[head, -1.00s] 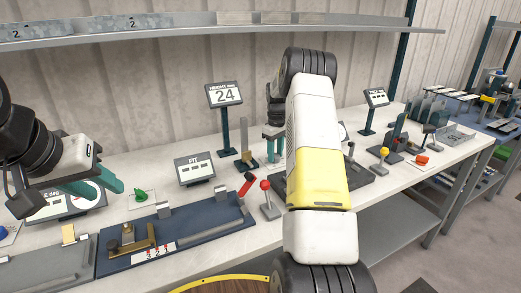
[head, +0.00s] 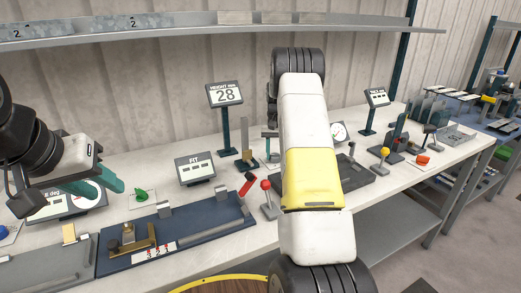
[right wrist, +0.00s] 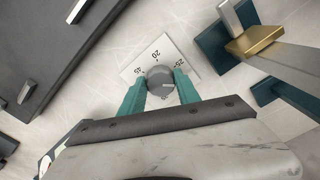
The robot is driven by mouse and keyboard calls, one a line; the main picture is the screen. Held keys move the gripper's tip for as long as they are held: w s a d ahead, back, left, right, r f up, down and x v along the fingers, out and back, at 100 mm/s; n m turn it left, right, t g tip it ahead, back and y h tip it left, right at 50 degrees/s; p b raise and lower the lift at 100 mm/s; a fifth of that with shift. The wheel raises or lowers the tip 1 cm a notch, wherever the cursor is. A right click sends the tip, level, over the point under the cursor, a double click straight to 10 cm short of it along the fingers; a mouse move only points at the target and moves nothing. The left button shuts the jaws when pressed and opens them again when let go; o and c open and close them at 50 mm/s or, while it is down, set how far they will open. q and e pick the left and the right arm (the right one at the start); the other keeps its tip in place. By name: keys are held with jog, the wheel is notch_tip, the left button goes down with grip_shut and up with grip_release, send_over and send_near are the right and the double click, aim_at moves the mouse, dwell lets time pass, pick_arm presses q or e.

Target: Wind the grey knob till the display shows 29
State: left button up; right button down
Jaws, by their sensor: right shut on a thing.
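The grey knob (right wrist: 160,79) shows in the right wrist view, round, on a white dial plate (right wrist: 136,67) with numbers. My right gripper (right wrist: 160,88) is shut on it, one teal finger on each side. In the head view my right arm hides the knob; part of that gripper (head: 270,134) shows left of the arm. The display (head: 225,94) on a dark post is marked height and reads 28. My left gripper (head: 98,184) is open and empty above the left part of the bench.
A brass-topped post (right wrist: 254,41) stands close right of the knob, and a dark plate (right wrist: 60,45) lies to its left. A red-knobbed lever (head: 267,190) and a blue fixture (head: 180,230) are nearer on the bench. A shelf (head: 200,24) runs above.

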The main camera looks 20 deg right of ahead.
aim_at(275, 155)
jog(key=shift+m, duration=0.7)
jog(key=shift+r, duration=0.1)
jog(key=c, duration=0.9)
grip_release()
notch_tip(275, 155, up, 8)
jog(key=shift+f, duration=0.15)
